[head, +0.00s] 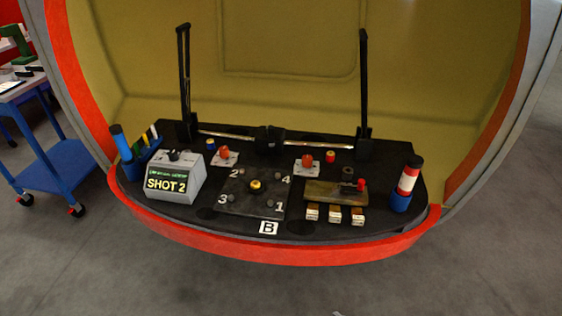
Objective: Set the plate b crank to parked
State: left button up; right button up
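A dark square plate (238,193) lies flat in the middle of the black shelf, with the numbers 1 to 4 at its corners and a yellow-ringed hub (255,185) at its centre. A white label "B" (269,228) is at the shelf's front edge below it. A black block (269,140) sits behind, between two silver rods that run toward two upright black wiper arms (184,80) (364,85). I cannot tell for sure which part is the crank or how it is set. Neither of my grippers is in view.
A grey box reading "SHOT 2" (175,182) stands left. Two orange-red knobs (225,152) (307,160) sit on white cards. A brass-coloured plate (335,190), small boxes (335,214) and a red-white-blue cylinder (407,183) are right. The orange-red rim (290,249) borders the front.

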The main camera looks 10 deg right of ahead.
aim_at(269, 129)
jog(key=u, duration=1.3)
jog(key=i, duration=1.2)
jog(key=z, duration=0.65)
jog(key=i, duration=0.7)
jog(key=z, duration=0.75)
